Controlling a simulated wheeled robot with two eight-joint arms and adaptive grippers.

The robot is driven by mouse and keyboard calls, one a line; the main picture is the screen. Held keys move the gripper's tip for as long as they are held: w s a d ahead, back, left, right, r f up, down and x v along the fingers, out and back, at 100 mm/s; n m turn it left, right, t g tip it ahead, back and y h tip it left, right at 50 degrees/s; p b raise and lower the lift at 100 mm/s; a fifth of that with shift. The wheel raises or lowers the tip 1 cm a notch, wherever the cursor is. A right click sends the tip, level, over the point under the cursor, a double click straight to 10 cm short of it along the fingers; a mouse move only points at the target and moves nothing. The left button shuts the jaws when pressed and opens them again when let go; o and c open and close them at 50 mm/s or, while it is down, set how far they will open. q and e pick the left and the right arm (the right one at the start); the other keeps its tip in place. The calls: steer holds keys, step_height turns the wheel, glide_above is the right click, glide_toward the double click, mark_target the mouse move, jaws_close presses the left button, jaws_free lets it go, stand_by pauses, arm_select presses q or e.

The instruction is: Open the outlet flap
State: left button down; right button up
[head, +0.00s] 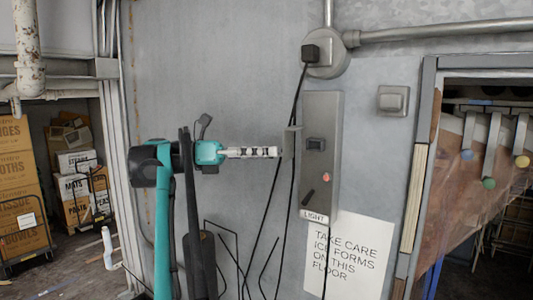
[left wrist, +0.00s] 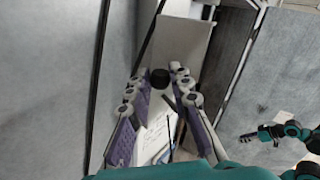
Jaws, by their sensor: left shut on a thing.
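A tall grey switch box (head: 320,190) is on the wall, with a black outlet (head: 316,144) on its front. The small grey outlet flap (head: 290,142) stands out from the box's left edge, away from the outlet. My left gripper (head: 277,152) comes in from the left, its fingertips at the flap and shut on it. In the left wrist view the fingers (left wrist: 160,82) frame a dark round part, and the grip on the flap is hard to make out. A teal arm end with dark fingers, seemingly my right gripper (left wrist: 250,135), shows at right; its jaw state is unclear.
A black plug (head: 311,52) sits in a round fitting above the box, its cord hanging past the box's left side. A paper sign (head: 350,255) is below the box. A square wall box (head: 393,101) is to the right. Cartons (head: 75,165) stand at far left.

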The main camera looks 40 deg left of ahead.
arm_select(q)
steer(key=shift+w+a+f+m+g+h, duration=0.1)
steer(key=shift+w+a+m+g+h, duration=0.15)
steer(key=shift+m+g+h, duration=0.35)
steer(key=c, duration=1.3)
jaws_free()
steer(key=shift+c, duration=0.2)
steer(key=shift+d, duration=0.1)
